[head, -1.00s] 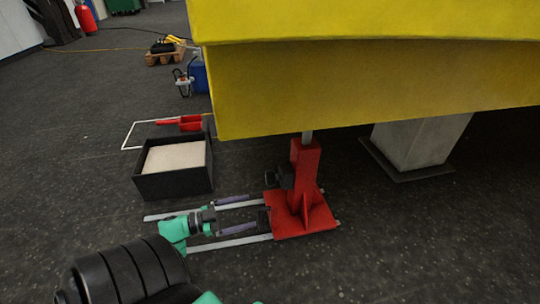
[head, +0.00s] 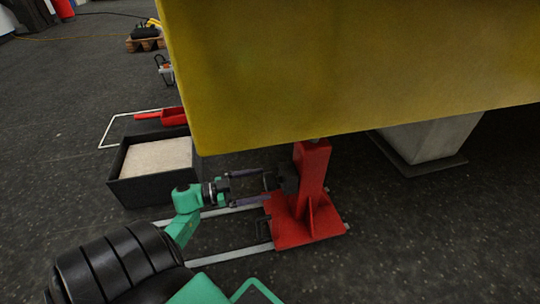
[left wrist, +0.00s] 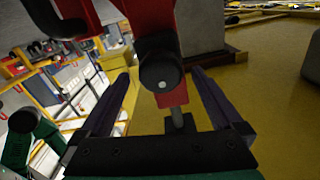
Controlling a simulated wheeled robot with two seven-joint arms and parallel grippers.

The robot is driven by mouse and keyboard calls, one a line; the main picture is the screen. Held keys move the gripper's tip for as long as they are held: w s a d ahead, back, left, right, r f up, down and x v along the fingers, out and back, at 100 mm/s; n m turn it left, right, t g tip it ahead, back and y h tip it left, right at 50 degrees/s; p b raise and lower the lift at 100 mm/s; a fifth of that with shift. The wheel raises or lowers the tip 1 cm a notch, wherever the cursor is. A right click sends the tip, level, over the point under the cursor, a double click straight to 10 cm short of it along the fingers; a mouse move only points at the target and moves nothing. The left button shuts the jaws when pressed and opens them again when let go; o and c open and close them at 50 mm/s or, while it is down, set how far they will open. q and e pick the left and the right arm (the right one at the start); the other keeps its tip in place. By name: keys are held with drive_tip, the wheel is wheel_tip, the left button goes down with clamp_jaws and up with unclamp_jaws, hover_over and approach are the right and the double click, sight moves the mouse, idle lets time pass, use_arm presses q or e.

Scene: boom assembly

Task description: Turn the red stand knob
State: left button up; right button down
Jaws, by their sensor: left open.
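The red stand (head: 308,190) stands upright on the floor beneath the yellow boom (head: 340,80). Its dark round knob (head: 288,180) is on the left side of its post. In the left wrist view the knob (left wrist: 161,75) faces the camera, with the red post (left wrist: 170,95) behind it. My left gripper (head: 264,187) is open. Its two fingers point at the knob from the left. In the left wrist view the knob lies between the fingertips (left wrist: 160,77), with gaps on both sides. My right gripper is not in view.
Pale rails (head: 230,252) lie on the floor left of the stand base. A black box with a light top (head: 140,190) stands behind my left gripper. A grey boom support (head: 425,145) stands at the right. The boom overhangs the stand closely.

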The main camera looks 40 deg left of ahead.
sight(265, 183)
use_arm(q)
drive_tip(key=b+x, duration=0.1)
drive_tip(key=x, duration=0.2)
drive_tip(key=shift+w+d+f, duration=0.1)
drive_tip(key=shift+f, duration=0.05)
drive_tip(key=shift+w+d, duration=0.25)
drive_tip(key=shift+w, duration=0.1)
drive_tip(key=shift+c, duration=0.3)
drive_tip(key=c, duration=1.3)
drive_tip(key=shift+o, duration=0.2)
drive_tip(key=shift+m, duration=0.3)
